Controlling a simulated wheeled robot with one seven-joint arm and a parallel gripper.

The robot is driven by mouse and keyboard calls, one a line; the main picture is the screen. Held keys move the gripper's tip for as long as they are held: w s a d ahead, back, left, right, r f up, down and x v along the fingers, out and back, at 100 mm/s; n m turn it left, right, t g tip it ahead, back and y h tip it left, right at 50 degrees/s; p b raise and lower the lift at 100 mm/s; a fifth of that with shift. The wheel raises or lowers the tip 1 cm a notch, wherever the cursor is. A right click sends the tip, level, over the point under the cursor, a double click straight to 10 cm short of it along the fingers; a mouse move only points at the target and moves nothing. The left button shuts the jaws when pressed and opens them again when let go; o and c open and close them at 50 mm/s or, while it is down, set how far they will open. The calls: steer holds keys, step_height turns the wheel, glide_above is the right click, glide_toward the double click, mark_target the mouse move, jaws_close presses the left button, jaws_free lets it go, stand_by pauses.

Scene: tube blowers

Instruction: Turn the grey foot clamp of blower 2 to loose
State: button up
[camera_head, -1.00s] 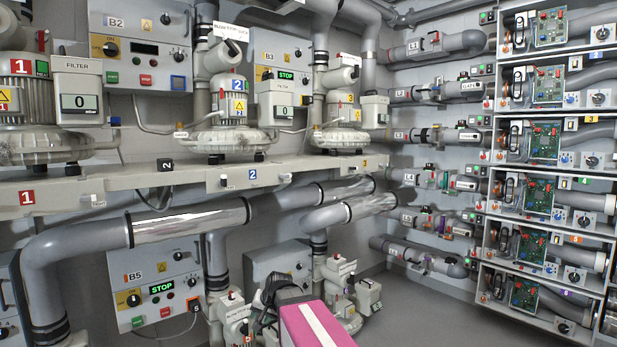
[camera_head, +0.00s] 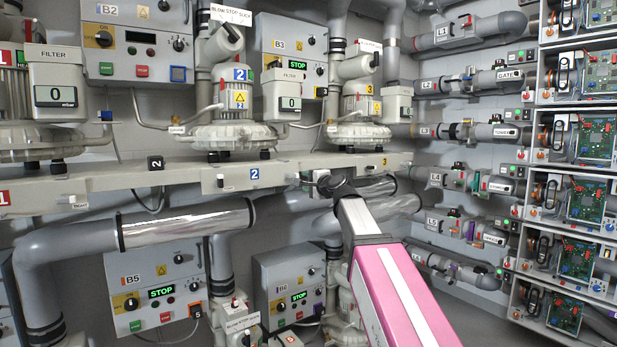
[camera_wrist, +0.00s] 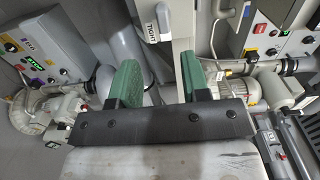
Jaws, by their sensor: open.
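Blower 2 (camera_head: 232,112) stands on the shelf under a blue 2 plate. On the shelf's front edge, right of the lower blue 2 plate, is a small grey clamp (camera_head: 293,179); its setting is too small to read. My gripper (camera_head: 335,184) is in front of the shelf edge, to the right of this clamp and apart from it. In the wrist view, my gripper (camera_wrist: 160,85) has its two green fingers apart with nothing between them. A grey lever (camera_wrist: 163,18) beside a TIGHT label shows beyond the fingers; I cannot tell which blower it belongs to.
Shiny pipes (camera_head: 185,226) run below the shelf (camera_head: 130,180), close to my arm. Control boxes B5 (camera_head: 155,285) and B6 (camera_head: 290,285) are lower down. Blower 3 (camera_head: 358,125) stands to the right. A rack of circuit boards (camera_head: 580,140) is at the far right.

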mark_target(294, 176)
steer(key=x, duration=1)
steer(key=shift+w+a+r, duration=0.2)
steer(key=shift+w, duration=0.2)
jaws_close()
